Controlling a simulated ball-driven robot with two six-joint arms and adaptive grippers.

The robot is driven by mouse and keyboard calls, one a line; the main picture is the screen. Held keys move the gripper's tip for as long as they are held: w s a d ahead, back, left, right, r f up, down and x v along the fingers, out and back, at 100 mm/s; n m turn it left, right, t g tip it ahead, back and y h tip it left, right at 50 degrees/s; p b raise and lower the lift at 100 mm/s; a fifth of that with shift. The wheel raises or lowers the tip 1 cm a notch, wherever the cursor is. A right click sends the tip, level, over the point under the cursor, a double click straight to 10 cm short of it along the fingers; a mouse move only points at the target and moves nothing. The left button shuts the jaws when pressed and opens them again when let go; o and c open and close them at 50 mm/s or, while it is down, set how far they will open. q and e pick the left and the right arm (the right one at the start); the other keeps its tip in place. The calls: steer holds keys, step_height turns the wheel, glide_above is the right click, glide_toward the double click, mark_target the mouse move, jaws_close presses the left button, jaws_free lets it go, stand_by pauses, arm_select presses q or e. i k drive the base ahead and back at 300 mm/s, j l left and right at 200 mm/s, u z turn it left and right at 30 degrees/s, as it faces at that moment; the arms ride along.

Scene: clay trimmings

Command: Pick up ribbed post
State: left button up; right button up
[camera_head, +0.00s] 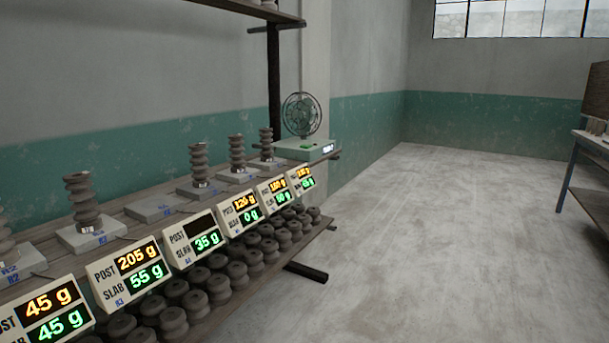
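Several grey ribbed posts stand upright on slabs along the upper wooden shelf at left. One post (82,200) stands on a slab (92,237) marked in blue. Farther back are a second post (199,163), a third (237,153) and a fourth (266,143). Another post (5,240) is cut off by the left edge. One slab (158,207) carries no post. Neither of my grippers is in view.
Several POST/SLAB displays line the shelf front; one (131,271) reads 205 g and 55 g, another (193,241) has a blank POST window. A lower shelf holds many ribbed pieces (219,288). A fan (301,115) stands behind. A table (593,142) is at right; the floor between is clear.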

mark_target(200, 180)
steer(key=i+u, duration=0.15)
steer(key=u, duration=0.3)
steer(key=i+u, duration=0.1)
steer(key=u, duration=0.4)
steer(key=i+l+u, duration=0.1)
steer(key=u, duration=0.35)
steer(key=l+u, duration=0.2)
steer(key=u, duration=0.25)
steer(key=i+l, duration=0.05)
